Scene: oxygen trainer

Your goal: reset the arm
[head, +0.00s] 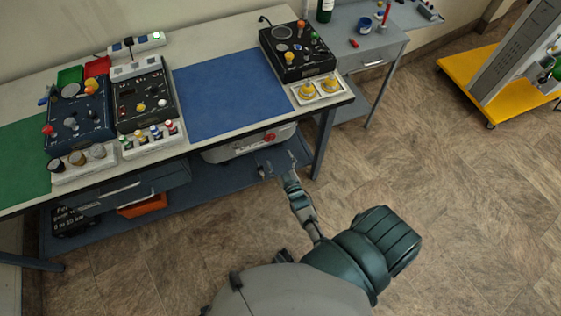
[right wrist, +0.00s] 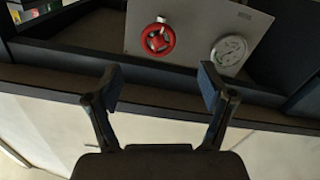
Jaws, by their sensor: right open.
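My right gripper (head: 279,166) is in front of the workbench (head: 225,134), near its right front leg and below the top. In the right wrist view its two fingers (right wrist: 158,88) are spread apart with nothing between them. Beyond the fingers in that view is a grey panel (right wrist: 190,40) with a red handwheel (right wrist: 158,39) and a round gauge (right wrist: 229,50). The fingers appear apart from the panel. My left gripper is not in view.
A black control box (head: 298,50) and a tray with yellow knobs (head: 318,88) stand at the bench's right end. A blue mat (head: 228,93) lies bare mid-bench. More control boxes (head: 143,95) stand left. A yellow cart (head: 470,70) stands far right.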

